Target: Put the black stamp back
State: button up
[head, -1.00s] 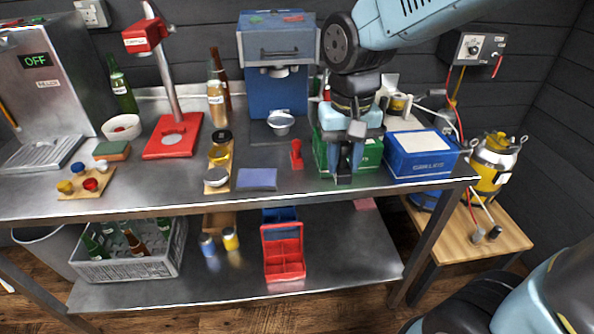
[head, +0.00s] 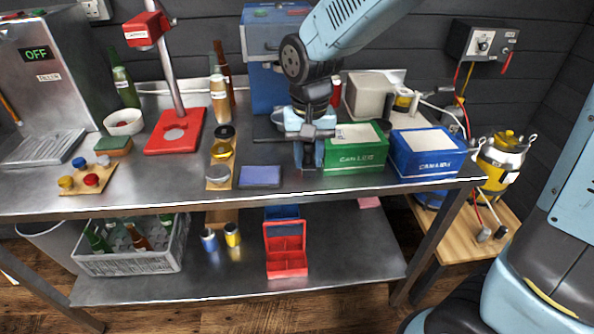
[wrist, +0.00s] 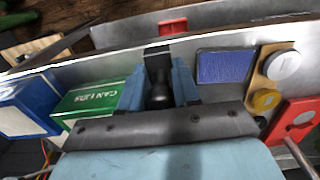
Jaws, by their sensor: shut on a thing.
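My gripper (head: 308,160) is above the front part of the bench, left of the green carton (head: 356,149) and right of the blue ink pad (head: 260,176). In the wrist view its two blue fingers (wrist: 158,100) are shut on the black stamp (wrist: 157,66), which has a dark rounded handle. In the head view the stamp is mostly hidden by the fingers, and I cannot tell whether it touches the bench. The ink pad also shows in the wrist view (wrist: 224,66), to the right of the fingers. The red stamp is hidden now.
A blue carton (head: 427,153) stands right of the green one. A board with round tins (head: 218,175) lies left of the pad. A red stand (head: 174,132) and a blue machine (head: 262,80) stand farther back. A red crate (head: 286,258) is on the lower shelf.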

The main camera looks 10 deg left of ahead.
jog(key=shift+w+a+f, duration=0.4)
jog(key=shift+f, duration=0.35)
jog(key=shift+w+a+f, duration=0.4)
jog(key=shift+a+f, duration=0.05)
jog(key=shift+f, duration=0.25)
jog(key=shift+w+a+f, duration=0.4)
jog(key=shift+f, duration=1.7)
jog(key=shift+f, duration=0.15)
jog(key=o, duration=0.9)
jog(key=shift+c, duration=0.2)
notch_tip(320, 180, up, 12)
jog(key=shift+d+r, duration=0.15)
jog(key=shift+r, duration=0.05)
